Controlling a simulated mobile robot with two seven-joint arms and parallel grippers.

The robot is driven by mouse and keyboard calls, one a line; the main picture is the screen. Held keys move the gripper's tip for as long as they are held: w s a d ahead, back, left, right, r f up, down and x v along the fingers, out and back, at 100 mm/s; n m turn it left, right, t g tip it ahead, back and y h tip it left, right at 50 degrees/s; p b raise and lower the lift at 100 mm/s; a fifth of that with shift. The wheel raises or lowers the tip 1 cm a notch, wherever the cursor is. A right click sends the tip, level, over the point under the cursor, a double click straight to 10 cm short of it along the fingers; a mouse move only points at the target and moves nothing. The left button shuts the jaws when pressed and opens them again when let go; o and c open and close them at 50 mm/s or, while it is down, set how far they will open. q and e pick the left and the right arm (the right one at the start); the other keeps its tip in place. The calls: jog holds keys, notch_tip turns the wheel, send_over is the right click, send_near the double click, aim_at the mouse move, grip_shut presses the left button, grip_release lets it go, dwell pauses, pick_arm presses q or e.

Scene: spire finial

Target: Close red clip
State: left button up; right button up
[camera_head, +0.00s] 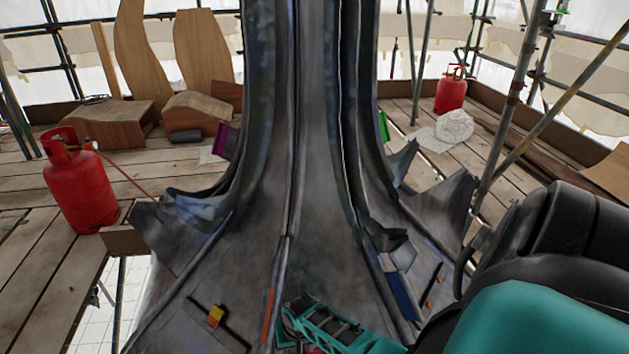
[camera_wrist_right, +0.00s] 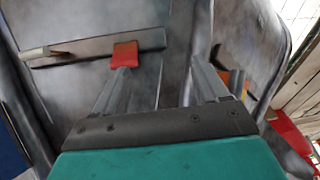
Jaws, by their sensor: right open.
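My right gripper (camera_head: 291,318) is low in the middle of the head view, close to the grey metal spire base. In the right wrist view its two grey fingers (camera_wrist_right: 158,75) are apart with nothing visible between them. A red clip piece (camera_wrist_right: 124,54) shows at the tip of the left finger, against a grey bar (camera_wrist_right: 80,50) on the metal sheet. I cannot tell whether the finger touches it. In the head view a small orange-yellow piece (camera_head: 215,316) sits on a dark bar left of the gripper; I cannot tell if it is the same clip. My left gripper is out of view.
The tall spire (camera_head: 318,150) fills the middle, with bent metal flaps at both sides. An orange strip (camera_head: 267,315) lies just left of the gripper, a blue strip (camera_head: 402,296) to its right. Red gas cylinders stand left (camera_head: 80,188) and back right (camera_head: 451,92) on planks.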

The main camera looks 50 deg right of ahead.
aim_at(315, 353)
jog(key=s+d+r+m+t+h, duration=0.1)
jog(key=s+d+r+t+h, duration=0.15)
jog(key=s, duration=0.25)
jog(key=shift+g, duration=0.55)
jog(key=b+x, duration=0.2)
jog(key=x, duration=0.2)
jog(key=b+x, duration=0.2)
jog(key=x, duration=0.2)
jog(key=b+x, duration=0.2)
jog(key=x, duration=0.2)
jog(key=shift+w+d+r+b, duration=0.1)
jog(key=shift+d+r+b, duration=0.05)
jog(key=shift+d+b, duration=0.15)
jog(key=shift+w+f, duration=0.1)
jog(key=shift+f, duration=0.2)
pick_arm(q)
jog(key=shift+w+d+f+b, duration=0.1)
jog(key=shift+d+f+b, duration=0.15)
jog(key=shift+f, duration=1.1)
jog(key=shift+w+d+f+b, duration=0.1)
jog(key=shift+d+f+b, duration=0.1)
jog(key=shift+f, duration=1.15)
pick_arm(e)
jog(key=shift+w+d+f, duration=0.15)
jog(key=shift+f, duration=0.1)
jog(key=shift+c, duration=0.4)
